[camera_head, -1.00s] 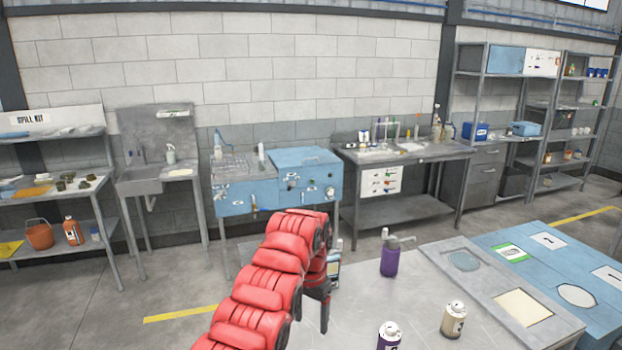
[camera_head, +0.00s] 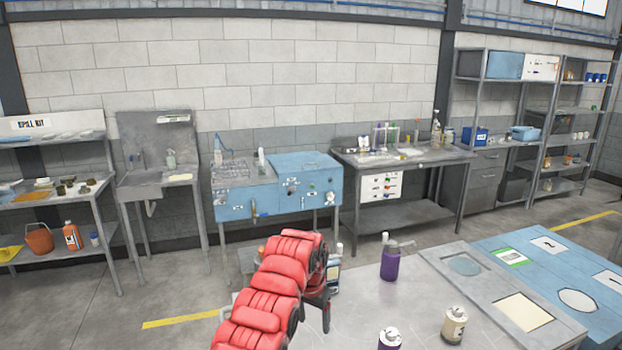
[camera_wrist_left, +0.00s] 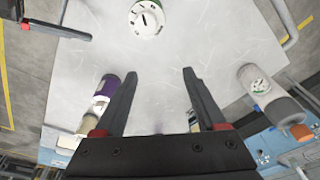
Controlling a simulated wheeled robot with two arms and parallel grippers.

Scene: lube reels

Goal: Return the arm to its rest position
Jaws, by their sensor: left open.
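My left arm, with red segmented covers, comes in from the bottom of the head view. Its left gripper (camera_head: 322,315) is partly hidden behind the arm, over the left part of the grey table (camera_head: 370,312). In the left wrist view the gripper (camera_wrist_left: 160,78) has its two dark fingers wide apart, with only bare tabletop between them. At the top left of the wrist view is a dark part with a red spot, possibly my right gripper (camera_wrist_left: 58,28); its jaws are unclear.
A purple pump bottle (camera_head: 390,262), a beige bottle (camera_head: 454,326) and a purple white-topped bottle (camera_head: 389,340) stand on the table. A grey bottle with an orange cap (camera_wrist_left: 268,92) is beside the left gripper. A blue table (camera_head: 545,262) adjoins at right.

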